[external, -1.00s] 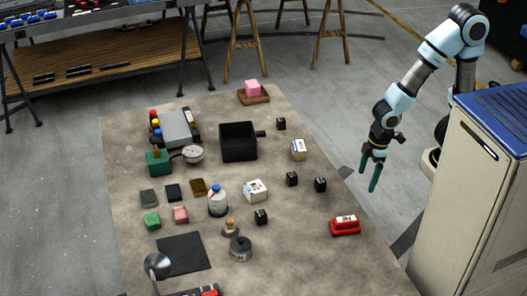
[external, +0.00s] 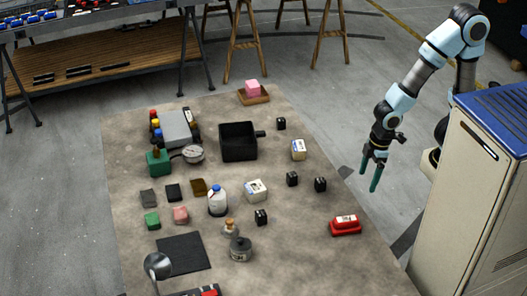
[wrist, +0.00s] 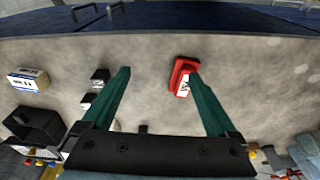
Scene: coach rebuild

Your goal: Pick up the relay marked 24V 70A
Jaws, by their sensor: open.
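Several small black cubes with pale markings lie on the mat, as relays might. In the external view one is at the back (external: 281,123), two are at the right middle (external: 292,179) (external: 320,184), and one is nearer the front (external: 261,217). Their lettering is too small to read, so I cannot tell which is marked 24V 70A. My gripper (external: 368,178) is open and empty, pointing down beyond the mat's right edge. In the wrist view its green fingers (wrist: 159,75) are spread, with two black cubes (wrist: 100,76) (wrist: 88,100) left of or beside the left finger.
A red block with a white label (external: 345,225) lies on the mat (external: 310,260) near the right edge; in the wrist view it is by the right finger. A black open box (external: 239,142), white-labelled boxes (external: 256,191) and a bottle (external: 217,201) stand further left. A beige cabinet (external: 470,200) stands right.

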